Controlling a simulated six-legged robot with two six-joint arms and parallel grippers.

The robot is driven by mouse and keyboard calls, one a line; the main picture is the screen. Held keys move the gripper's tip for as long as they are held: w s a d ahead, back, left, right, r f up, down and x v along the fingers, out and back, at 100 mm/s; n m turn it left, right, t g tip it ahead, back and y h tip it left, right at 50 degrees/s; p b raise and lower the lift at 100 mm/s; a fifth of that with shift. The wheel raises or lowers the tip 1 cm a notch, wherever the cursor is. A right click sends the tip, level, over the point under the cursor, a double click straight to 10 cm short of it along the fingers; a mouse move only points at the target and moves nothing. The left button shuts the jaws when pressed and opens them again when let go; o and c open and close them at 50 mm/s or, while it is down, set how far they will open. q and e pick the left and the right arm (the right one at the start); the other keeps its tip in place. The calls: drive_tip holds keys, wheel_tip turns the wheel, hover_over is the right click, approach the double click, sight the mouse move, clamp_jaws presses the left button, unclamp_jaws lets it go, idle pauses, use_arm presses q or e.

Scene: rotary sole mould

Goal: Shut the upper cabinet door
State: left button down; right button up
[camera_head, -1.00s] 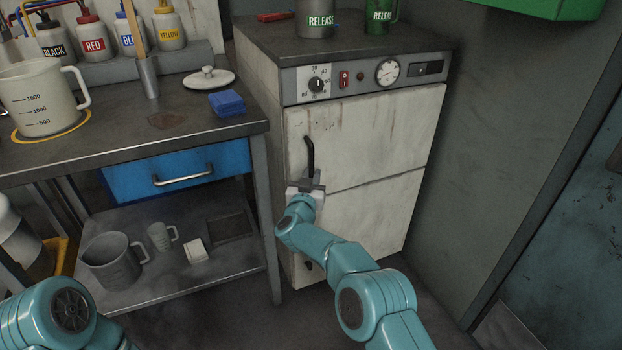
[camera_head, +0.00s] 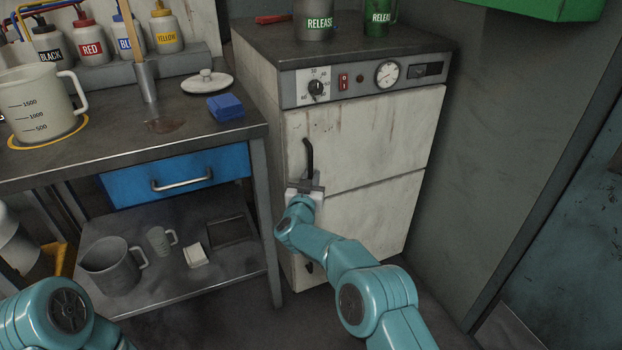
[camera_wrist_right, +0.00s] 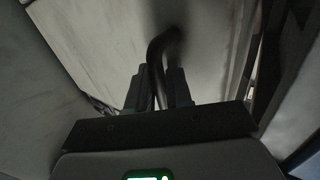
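The upper cabinet door (camera_head: 375,133) is a stained white panel. In the head view it looks flush with the cabinet front; a small gap cannot be ruled out. Its black bar handle (camera_head: 308,157) is upright near the left edge. My right gripper (camera_head: 306,186) is at the handle's lower end. In the right wrist view the handle (camera_wrist_right: 156,72) passes between my two dark fingers (camera_wrist_right: 157,92). They lie close on both sides of it, and whether they press on it is unclear. My left gripper is outside the view.
The lower cabinet door (camera_head: 372,217) is below, partly behind my right arm. A workbench (camera_head: 222,135) with a blue drawer (camera_head: 178,176) stands close on the left. A wall panel is on the right. Cans and a red item stand on the cabinet top (camera_head: 375,45).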

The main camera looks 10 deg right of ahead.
drive_tip(key=p+v, duration=0.3)
drive_tip(key=v, duration=1.3)
drive_tip(key=shift+s, duration=0.15)
